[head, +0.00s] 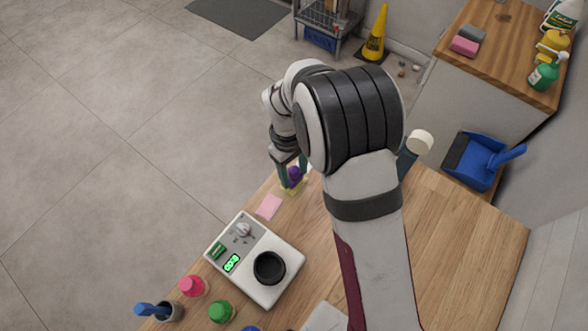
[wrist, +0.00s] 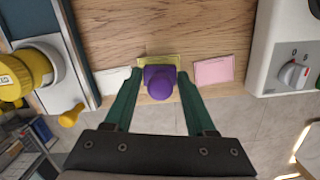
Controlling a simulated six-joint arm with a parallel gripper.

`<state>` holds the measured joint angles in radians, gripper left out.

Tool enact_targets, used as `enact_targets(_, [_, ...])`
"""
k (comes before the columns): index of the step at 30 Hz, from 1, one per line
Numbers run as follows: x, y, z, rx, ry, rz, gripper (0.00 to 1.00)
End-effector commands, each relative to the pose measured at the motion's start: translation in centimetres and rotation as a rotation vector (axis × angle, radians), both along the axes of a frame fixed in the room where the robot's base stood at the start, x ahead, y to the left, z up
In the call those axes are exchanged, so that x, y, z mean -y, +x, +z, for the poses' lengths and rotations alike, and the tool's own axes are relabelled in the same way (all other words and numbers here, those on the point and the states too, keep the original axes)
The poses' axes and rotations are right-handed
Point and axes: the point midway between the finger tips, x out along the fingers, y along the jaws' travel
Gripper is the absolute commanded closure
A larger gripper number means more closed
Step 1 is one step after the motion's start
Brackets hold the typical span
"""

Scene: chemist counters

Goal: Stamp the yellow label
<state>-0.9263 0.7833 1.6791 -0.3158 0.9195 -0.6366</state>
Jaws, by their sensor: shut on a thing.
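The yellow label (head: 290,187) lies near the edge of the wooden counter, partly covered by a purple stamp (head: 294,176). In the wrist view the label's yellow rim (wrist: 172,58) shows around the base of the purple stamp (wrist: 160,84). My gripper (wrist: 160,78) is shut on the stamp, with one green finger on each side. The stamp is over the yellow label; whether it touches it I cannot tell. A pink label (wrist: 213,70) lies to the right of it and a white label (wrist: 111,78) to the left.
A white balance (head: 262,262) with a black pan stands near the pink label. Pink (head: 193,286) and green (head: 221,311) capped items stand at the front. In the wrist view a yellow and white device (wrist: 30,75) is at the left. The counter's edge drops to the floor.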

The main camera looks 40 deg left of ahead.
Motion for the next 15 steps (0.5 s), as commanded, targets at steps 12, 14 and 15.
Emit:
enact_targets(12, [-0.02, 0.01, -0.26, 0.000, 0.000, 0.000, 0.80])
enact_targets(14, [-0.02, 0.02, -0.33, 0.000, 0.001, 0.000, 0.80])
enact_targets(15, [-0.02, 0.02, -0.39, 0.000, 0.001, 0.000, 0.80])
